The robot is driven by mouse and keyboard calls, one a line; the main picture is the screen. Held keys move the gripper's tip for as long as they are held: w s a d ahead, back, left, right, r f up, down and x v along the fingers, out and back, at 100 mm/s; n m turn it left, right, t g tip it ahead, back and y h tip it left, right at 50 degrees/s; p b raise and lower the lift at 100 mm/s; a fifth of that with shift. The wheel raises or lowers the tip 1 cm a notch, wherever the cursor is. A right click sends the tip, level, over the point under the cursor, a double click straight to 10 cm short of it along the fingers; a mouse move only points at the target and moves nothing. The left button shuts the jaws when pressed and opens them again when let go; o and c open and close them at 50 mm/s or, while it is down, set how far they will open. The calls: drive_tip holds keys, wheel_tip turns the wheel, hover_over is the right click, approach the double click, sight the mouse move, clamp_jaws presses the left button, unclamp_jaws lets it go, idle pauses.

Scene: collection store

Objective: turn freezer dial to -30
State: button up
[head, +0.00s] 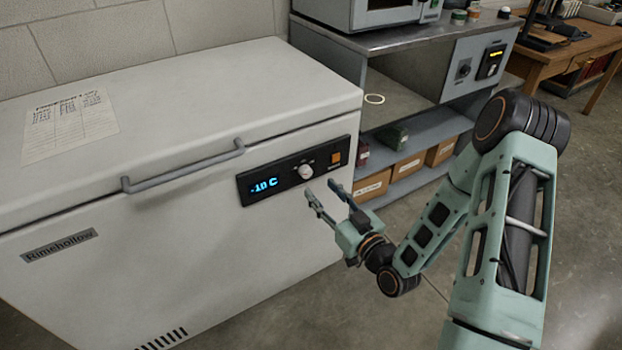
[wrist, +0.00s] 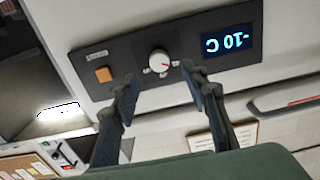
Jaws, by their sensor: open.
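The white chest freezer (head: 170,270) stands at the left with its lid shut. Its black control panel (head: 260,188) is on the front face. The display (head: 263,187) reads -10 C in blue. The dial also shows in the wrist view (wrist: 158,62), where the picture is upside down. My gripper (head: 323,191) is open and empty, in front of the panel and close to the dial. In the wrist view its fingertips lie either side below the dial, apart from it.
An orange square button (head: 335,158) sits right of the dial. A grey handle bar (head: 183,166) juts from the lid front. A metal bench (head: 425,50) with boxes on its lower shelf stands right of the freezer. Bare floor lies before it.

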sight(308, 175)
drive_tip(key=x, duration=0.7)
drive_tip(key=shift+b, duration=0.4)
clamp_jaws()
